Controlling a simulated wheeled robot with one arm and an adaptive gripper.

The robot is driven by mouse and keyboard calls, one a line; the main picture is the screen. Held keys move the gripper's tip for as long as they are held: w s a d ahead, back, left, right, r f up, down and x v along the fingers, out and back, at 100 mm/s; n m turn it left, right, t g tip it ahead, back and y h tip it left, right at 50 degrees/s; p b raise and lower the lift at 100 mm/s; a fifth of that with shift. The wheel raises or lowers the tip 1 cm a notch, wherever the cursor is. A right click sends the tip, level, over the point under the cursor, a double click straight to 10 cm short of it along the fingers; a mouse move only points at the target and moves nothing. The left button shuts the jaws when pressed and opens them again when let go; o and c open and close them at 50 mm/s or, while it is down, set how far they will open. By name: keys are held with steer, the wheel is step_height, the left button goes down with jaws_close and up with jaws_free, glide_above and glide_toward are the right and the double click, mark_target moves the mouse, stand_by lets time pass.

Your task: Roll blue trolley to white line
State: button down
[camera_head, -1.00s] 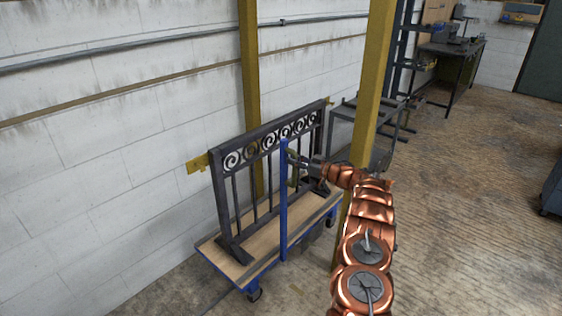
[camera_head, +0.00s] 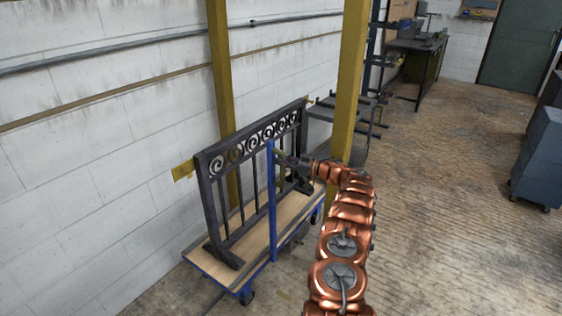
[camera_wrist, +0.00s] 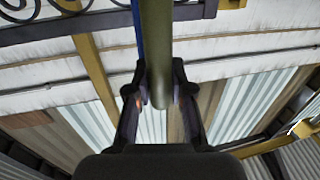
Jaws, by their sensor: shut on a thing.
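The blue trolley (camera_head: 245,285) stands by the wall, with a wooden deck and a blue upright post (camera_head: 272,200) on its near side. It carries an upright dark scroll gate (camera_head: 206,205). My gripper (camera_head: 287,160) is at the post's upper part. In the wrist view my gripper (camera_wrist: 160,92) is shut on an olive-green bar (camera_wrist: 157,40) beside the blue post (camera_wrist: 138,30). I cannot make out a white line on the floor.
Two yellow posts stand close by, one behind the gate (camera_head: 221,75) and one (camera_head: 347,85) just beyond my gripper. A dark metal rack (camera_head: 365,120) and workbench (camera_head: 425,45) lie farther along. Blue-grey cabinets (camera_head: 540,155) are at right. Floor (camera_head: 450,210) is open between.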

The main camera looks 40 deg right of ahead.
steer(key=c, duration=1.2)
jaws_free()
steer(key=shift+d, duration=0.3)
steer(key=shift+o, duration=0.9)
steer(key=shift+a, duration=0.1)
steer(key=v, duration=1.2)
